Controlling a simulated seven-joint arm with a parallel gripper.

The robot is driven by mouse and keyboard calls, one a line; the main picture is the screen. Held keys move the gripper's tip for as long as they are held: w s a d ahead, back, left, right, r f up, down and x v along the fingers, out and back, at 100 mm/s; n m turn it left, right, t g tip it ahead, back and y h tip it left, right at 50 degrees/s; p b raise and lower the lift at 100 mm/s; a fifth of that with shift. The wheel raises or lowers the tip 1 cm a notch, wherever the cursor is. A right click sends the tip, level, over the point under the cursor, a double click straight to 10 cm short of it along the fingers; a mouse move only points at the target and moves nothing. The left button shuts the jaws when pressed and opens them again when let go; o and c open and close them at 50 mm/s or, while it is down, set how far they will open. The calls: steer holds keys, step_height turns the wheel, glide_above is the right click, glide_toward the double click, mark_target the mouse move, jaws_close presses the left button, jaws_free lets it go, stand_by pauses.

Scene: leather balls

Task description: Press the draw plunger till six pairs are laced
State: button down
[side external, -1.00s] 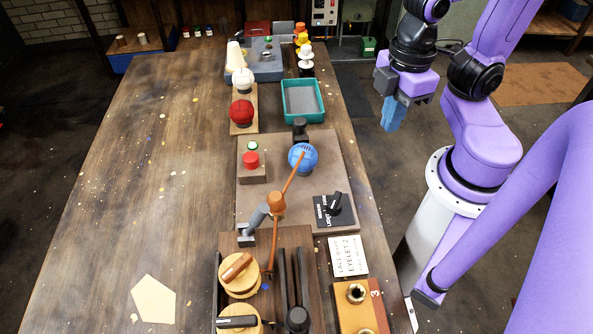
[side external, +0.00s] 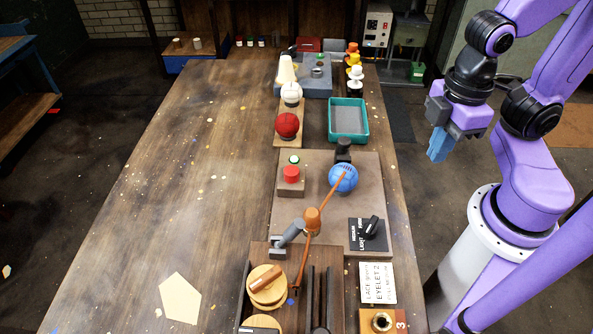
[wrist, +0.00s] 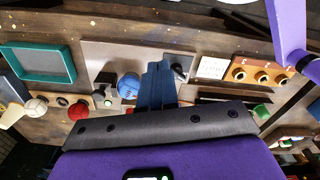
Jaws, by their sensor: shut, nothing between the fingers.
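A red plunger-like button (side external: 291,174) stands on a small box on the brown base plate (side external: 320,220), with a green-topped lamp (side external: 294,159) behind it. A blue ball (side external: 343,177) sits on the plate and also shows in the wrist view (wrist: 129,86). An orange lace runs from the ball to a copper-coloured piece (side external: 312,220) and on toward the front. The lacing pairs are too small to count. My gripper (side external: 437,145) is shut and empty, raised at the right of the bench, apart from the button. Its blue fingers (wrist: 157,85) show in the wrist view.
A dial (side external: 369,233) and an eyelet card (side external: 377,283) lie right of the lace. A teal tray (side external: 348,121), a red ball (side external: 287,125) and a white ball (side external: 291,94) stand farther back. The bench's left side is mostly clear, with a pale pentagon (side external: 181,299).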

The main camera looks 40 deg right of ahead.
stand_by(0.6)
step_height(320, 180, up, 3)
steer(key=m, duration=0.4)
glide_above(292, 170)
step_height(292, 170, down, 14)
steer(key=shift+f, duration=0.1)
stand_by(0.6)
